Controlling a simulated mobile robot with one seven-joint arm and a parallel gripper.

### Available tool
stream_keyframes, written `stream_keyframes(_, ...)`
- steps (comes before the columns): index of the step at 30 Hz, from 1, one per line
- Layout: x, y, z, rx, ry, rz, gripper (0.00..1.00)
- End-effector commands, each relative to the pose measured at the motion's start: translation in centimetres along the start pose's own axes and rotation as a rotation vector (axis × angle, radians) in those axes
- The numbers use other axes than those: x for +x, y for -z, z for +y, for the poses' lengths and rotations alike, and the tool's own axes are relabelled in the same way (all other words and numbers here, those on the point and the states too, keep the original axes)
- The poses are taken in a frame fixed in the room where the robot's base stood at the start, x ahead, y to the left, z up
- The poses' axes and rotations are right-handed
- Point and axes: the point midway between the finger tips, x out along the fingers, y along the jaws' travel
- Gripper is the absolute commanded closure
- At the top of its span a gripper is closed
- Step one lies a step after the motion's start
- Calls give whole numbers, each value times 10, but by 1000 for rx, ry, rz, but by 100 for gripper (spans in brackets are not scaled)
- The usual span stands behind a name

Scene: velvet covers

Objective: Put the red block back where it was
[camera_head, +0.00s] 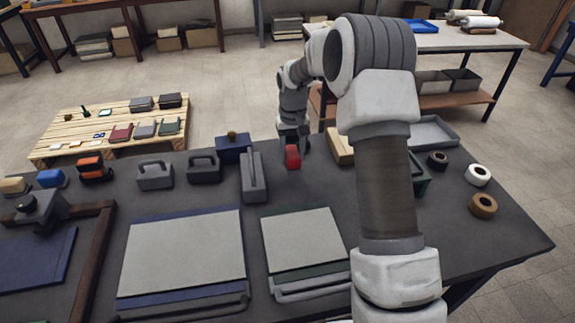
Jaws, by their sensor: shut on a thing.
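The red block (292,157) is at the far side of the dark table, held at the lower end of my gripper (292,143). My gripper points down and is shut on the block. The block is upright; I cannot tell whether it touches the table or hangs just above it. The gripper's fingers are small in the view and partly dark against the background.
Grey boards with coloured edges (185,253) lie in front. Tape rolls (482,206) lie at right.

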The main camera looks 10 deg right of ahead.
Motion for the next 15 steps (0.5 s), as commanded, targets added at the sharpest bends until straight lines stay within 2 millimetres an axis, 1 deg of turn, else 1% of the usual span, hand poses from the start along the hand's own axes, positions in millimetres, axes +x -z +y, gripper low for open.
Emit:
stream_keyframes(1, 5, 7, -4, -2, 1, 0, 100)
stream_keyframes(3, 8, 12, -8, -2, 1, 2, 100)
stream_keyframes(8, 13, 17, -10, 0, 0, 1, 100)
stream_keyframes(11, 24, 16, -10, 0, 0, -1, 100)
stream_keyframes(15, 46, 16, -10, 0, 0, -2, 100)
